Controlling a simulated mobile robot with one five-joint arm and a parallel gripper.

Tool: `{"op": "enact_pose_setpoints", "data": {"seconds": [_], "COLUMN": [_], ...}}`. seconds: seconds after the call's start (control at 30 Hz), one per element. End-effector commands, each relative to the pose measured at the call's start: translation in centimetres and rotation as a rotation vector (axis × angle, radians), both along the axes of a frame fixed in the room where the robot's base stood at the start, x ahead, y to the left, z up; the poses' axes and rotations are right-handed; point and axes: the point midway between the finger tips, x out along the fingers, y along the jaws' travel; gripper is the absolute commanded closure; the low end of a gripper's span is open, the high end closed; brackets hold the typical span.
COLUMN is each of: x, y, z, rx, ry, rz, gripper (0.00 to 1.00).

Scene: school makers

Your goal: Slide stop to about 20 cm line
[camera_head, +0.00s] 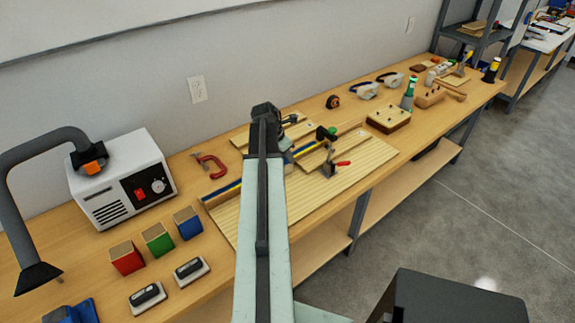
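A wooden jig board (362,158) lies on the workbench, with a long rail (222,191) carrying a blue and yellow strip. A black block with a green part (325,133), which looks like the stop, sits on the rail just right of my arm. The scale lines are too small to read, and my raised arm covers the middle of the rail. A toggle clamp with a red handle (335,168) stands on the board in front of the stop. My gripper is not clearly visible; dark parts show behind my arm, left of the stop.
A red C-clamp (211,166) lies left of the board. A white machine (121,180), coloured blocks (158,239) and a fume arm (35,150) stand further left.

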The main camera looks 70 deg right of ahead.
Motion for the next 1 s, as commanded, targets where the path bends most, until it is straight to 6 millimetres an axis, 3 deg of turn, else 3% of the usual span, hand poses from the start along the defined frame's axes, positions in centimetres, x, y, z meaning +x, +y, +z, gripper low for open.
{"op": "enact_pose_setpoints", "data": {"seconds": [0.03,0.27,0.3,0.37,1.0], "x": [-0.07,-0.06,-0.05,-0.05,-0.06], "y": [-0.18,-0.2,-0.19,-0.19,-0.22], "z": [-0.82,-0.58,-0.57,-0.57,-0.57], "rx": [0.0,0.0,0.0,0.0,-0.001], "ry": [0.0,0.0,0.0,0.0,0.0], "rz": [0.0,0.002,0.002,0.002,0.001], "gripper": [0.8,0.8,0.83,0.99,1.0]}}
